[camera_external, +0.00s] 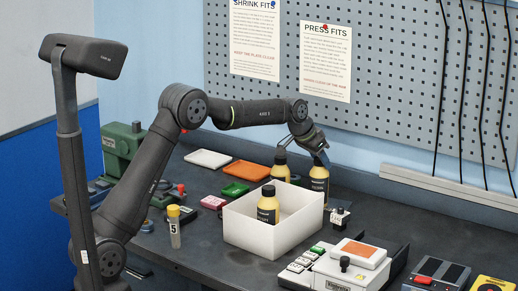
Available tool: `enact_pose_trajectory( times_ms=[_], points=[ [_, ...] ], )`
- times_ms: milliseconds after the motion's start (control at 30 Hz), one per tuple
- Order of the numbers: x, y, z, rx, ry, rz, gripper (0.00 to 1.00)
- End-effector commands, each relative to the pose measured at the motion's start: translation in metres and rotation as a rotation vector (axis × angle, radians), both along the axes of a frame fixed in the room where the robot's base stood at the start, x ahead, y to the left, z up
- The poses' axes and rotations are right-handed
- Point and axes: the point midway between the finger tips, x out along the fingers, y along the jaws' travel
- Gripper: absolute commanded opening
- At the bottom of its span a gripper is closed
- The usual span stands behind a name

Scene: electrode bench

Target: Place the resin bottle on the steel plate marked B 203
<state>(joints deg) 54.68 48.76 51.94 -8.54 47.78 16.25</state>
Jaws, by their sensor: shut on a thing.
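My gripper (317,152) is at the back right of the white box, pointing down and shut on the top of a yellow bottle with a dark label (319,182). The bottle is upright, and its lower part is partly behind the box, so I cannot tell if it touches the bench. A similar yellow bottle with a black cap (281,171) stands to its left, partly hidden by the box. A third one (268,212) stands inside the box. The labels are too small to read, so I cannot tell which is resin. I cannot make out a plate marked B 203.
The open white box (262,238) stands mid-bench. White (207,158), orange (246,171), green (235,189) and pink (213,202) flat pieces lie left of it. A yellow-capped vial (174,230) stands at left front. A white device (348,268) is at front right.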

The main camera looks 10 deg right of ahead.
Motion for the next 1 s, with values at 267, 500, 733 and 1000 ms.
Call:
enact_pose_trajectory(
  times_ms=[267, 500, 733, 1000],
  points=[
    [0.0, -0.001, 0.002, -0.004, -0.003, 0.001, 0.0],
    [0.0, 0.0, -0.002, -0.002, -0.001, 0.0, 0.55],
    [0.0, 0.0, -0.002, -0.002, -0.002, 0.001, 0.55],
    [-0.004, 0.011, 0.021, -0.004, -0.003, 0.001, 0.55]
  ],
)
